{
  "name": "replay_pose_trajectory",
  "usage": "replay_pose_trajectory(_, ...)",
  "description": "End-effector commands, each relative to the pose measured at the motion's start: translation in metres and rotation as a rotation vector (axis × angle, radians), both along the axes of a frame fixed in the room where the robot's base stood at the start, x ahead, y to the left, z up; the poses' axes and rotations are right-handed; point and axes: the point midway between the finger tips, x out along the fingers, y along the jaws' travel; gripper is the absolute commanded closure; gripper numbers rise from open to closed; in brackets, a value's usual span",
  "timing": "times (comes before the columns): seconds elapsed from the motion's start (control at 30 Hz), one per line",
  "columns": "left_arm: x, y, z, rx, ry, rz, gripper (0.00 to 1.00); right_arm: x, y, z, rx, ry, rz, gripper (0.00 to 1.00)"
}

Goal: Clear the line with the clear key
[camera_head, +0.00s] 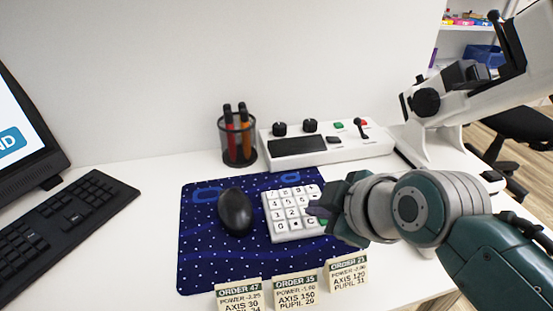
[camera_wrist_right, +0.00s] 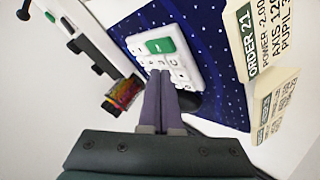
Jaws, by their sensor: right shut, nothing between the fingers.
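A white keypad (camera_head: 279,224) with number keys lies on a dark blue dotted mat (camera_head: 200,265). In the head view its C key (camera_head: 311,221) is at the bottom right, close to my fingertips; a green key beside it is partly hidden. My right gripper (camera_head: 317,210) is shut and empty, its tips over the right part of the keypad. In the right wrist view the shut fingers (camera_wrist_right: 160,78) point at the keypad (camera_wrist_right: 138,45), just below the green key (camera_wrist_right: 160,46). I cannot tell whether they touch a key. My left gripper is not in view.
A black mouse (camera_head: 235,211) lies left of the keypad. Order cards (camera_head: 295,291) stand along the mat's front. A pen cup (camera_head: 237,143) and a white control box (camera_head: 325,146) stand behind. A keyboard (camera_head: 75,230) and a monitor (camera_head: 30,130) are left; a white instrument (camera_head: 435,120) is right.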

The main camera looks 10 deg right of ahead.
Motion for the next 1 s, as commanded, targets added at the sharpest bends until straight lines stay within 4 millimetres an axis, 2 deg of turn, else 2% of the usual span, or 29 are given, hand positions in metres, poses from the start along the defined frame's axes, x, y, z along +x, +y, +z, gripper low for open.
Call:
replay_pose_trajectory(0.23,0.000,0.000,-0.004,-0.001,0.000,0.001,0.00,0.000,-0.001,-0.008,-0.001,0.000,0.000,1.00)
replay_pose_trajectory(1.0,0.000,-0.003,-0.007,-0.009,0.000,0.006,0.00,0.000,0.000,-0.013,0.000,0.000,0.000,1.00)
